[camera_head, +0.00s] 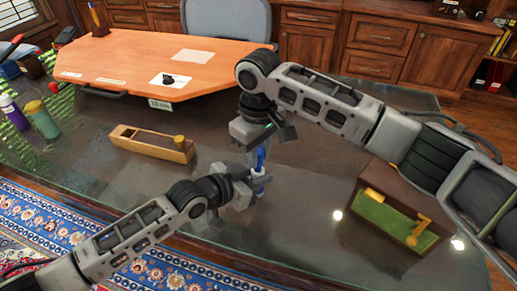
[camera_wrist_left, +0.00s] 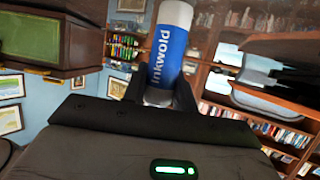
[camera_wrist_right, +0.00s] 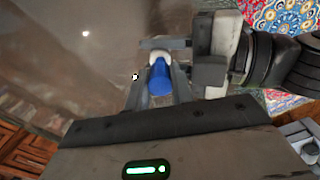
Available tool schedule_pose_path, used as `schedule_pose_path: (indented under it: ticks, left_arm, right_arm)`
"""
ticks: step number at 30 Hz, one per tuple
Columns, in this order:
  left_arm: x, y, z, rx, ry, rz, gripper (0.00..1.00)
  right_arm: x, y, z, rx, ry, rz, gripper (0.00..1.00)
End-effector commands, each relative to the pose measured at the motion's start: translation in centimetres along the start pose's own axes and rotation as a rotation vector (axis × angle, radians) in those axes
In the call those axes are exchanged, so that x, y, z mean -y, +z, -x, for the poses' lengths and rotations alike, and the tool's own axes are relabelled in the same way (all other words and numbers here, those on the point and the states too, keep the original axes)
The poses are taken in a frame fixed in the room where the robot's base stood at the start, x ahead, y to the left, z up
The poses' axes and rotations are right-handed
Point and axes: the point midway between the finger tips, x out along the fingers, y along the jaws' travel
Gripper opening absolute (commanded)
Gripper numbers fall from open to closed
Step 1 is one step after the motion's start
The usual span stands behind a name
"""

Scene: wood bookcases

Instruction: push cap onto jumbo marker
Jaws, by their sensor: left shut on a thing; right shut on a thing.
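The jumbo marker (camera_wrist_left: 168,50) has a blue barrel lettered "inkwold" and a white end. My left gripper (camera_head: 256,181) is shut on it and holds it roughly upright above the glass table. My right gripper (camera_head: 260,145) comes from above, shut on the blue cap (camera_wrist_right: 160,78), which sits between its fingertips. In the right wrist view the white part of the marker (camera_wrist_right: 160,56) shows right beyond the cap, in line with it. The two grippers are very close together. The fingers hide the join, so I cannot tell how far the cap sits over the marker.
A brown box with a green face (camera_head: 385,215) stands at right. An orange desk board (camera_head: 130,55) is behind, with papers. Purple (camera_head: 14,112) and green (camera_head: 41,120) bottles stand far left.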

Motion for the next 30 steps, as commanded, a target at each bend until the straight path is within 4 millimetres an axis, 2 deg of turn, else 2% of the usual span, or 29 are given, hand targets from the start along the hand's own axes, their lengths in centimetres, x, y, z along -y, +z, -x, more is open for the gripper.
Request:
schedule_pose_path:
  ticks: [6, 30]
  left_arm:
    - [0.0, 0.0, 0.0, 0.001, 0.0, 0.0, 0.0]
    - [0.0, 0.0, 0.0, 0.001, 0.0, 0.0, 0.0]
  right_arm:
    - [0.1, 0.0, -1.2, -0.001, -0.001, 0.001, 0.02]
    - [0.0, 0.0, -1.8, -0.001, -0.001, 0.0, 0.02]
